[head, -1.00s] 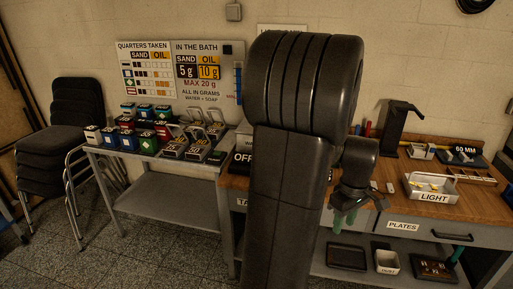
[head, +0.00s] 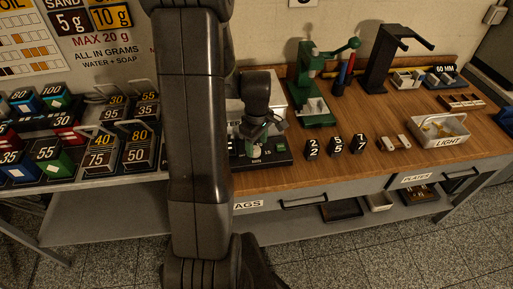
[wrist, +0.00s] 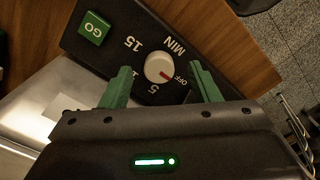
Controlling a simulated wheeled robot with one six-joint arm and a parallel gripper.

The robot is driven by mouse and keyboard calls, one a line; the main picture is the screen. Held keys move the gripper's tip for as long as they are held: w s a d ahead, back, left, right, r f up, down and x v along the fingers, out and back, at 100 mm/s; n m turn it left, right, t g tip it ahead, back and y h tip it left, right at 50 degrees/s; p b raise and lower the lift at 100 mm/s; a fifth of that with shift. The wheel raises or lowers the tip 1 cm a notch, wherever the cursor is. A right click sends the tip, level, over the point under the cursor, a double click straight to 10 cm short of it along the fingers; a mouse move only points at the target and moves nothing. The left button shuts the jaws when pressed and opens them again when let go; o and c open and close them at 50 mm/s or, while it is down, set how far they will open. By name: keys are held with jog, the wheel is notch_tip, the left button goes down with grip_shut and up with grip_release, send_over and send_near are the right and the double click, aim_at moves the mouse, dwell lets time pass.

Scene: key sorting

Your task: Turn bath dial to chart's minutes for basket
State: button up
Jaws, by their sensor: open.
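The bath's black dial panel (wrist: 120,45) fills the upper wrist view; it also shows on the bench in the head view (head: 278,160). The numbers 15 and 5 and the word MIN are readable; another number is partly hidden by a finger. My gripper (wrist: 159,80) is open, its green fingers on either side of the dial; contact cannot be told. Wire-handled baskets (head: 125,140) stand at left, numbered.
A green GO button (wrist: 94,27) is on the panel. Number blocks (head: 335,145), a green press (head: 312,85), a black stand (head: 385,60) and a white LIGHT tray (head: 440,141) are on the bench. Several numbered cubes (head: 50,160) stand at left. My arm covers the middle.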

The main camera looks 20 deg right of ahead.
aim_at(255, 149)
jog(key=shift+w+a+f, duration=0.15)
jog(key=shift+w+f, duration=0.2)
jog(key=shift+f, duration=0.35)
jog(key=shift+w+f, duration=0.15)
jog(key=shift+f, duration=0.6)
jog(key=c, duration=1)
